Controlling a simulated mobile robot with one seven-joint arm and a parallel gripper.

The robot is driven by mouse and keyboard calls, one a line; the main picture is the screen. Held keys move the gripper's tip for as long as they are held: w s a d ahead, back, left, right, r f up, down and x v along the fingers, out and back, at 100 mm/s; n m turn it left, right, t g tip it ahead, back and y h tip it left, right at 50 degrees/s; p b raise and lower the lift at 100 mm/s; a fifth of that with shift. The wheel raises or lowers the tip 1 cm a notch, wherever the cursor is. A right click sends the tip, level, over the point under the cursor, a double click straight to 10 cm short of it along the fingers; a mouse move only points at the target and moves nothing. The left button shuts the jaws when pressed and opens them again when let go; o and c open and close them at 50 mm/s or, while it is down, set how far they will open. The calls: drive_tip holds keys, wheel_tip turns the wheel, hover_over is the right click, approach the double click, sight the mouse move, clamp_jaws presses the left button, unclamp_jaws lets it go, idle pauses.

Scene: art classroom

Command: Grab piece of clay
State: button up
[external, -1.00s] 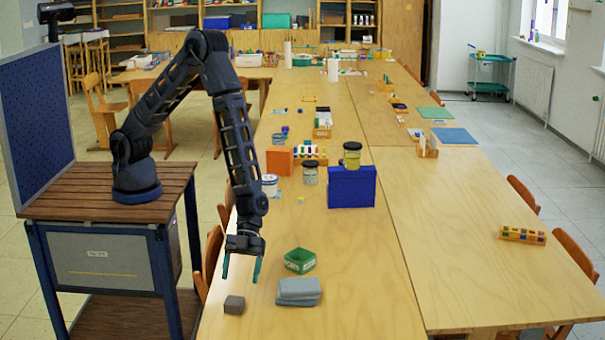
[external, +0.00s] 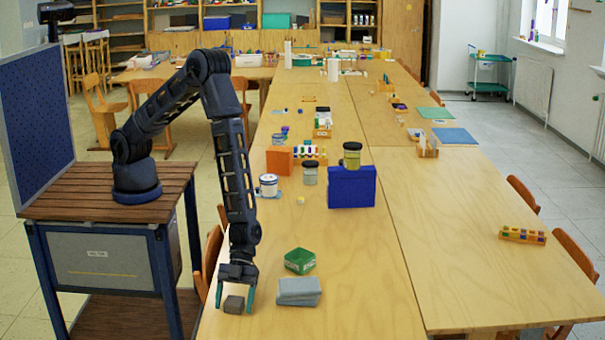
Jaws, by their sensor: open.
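A small dark grey block (external: 234,304), the likely piece of clay, lies on the near left part of the table. My gripper (external: 235,298) points down over it and is open. One teal finger shows at the block's left and one at its right. I cannot tell whether either finger touches it. A stack of lighter blue-grey slabs (external: 299,291) lies to the right of the block, apart from it.
A blue block (external: 352,187), glass jars (external: 309,173) and an orange box (external: 279,159) stand farther back. The table (external: 360,285) is clear to the right of the slabs.

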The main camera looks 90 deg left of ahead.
drive_tip(key=c, duration=1.2)
drive_tip(key=shift+o, duration=0.2)
drive_tip(key=shift+r, duration=0.1)
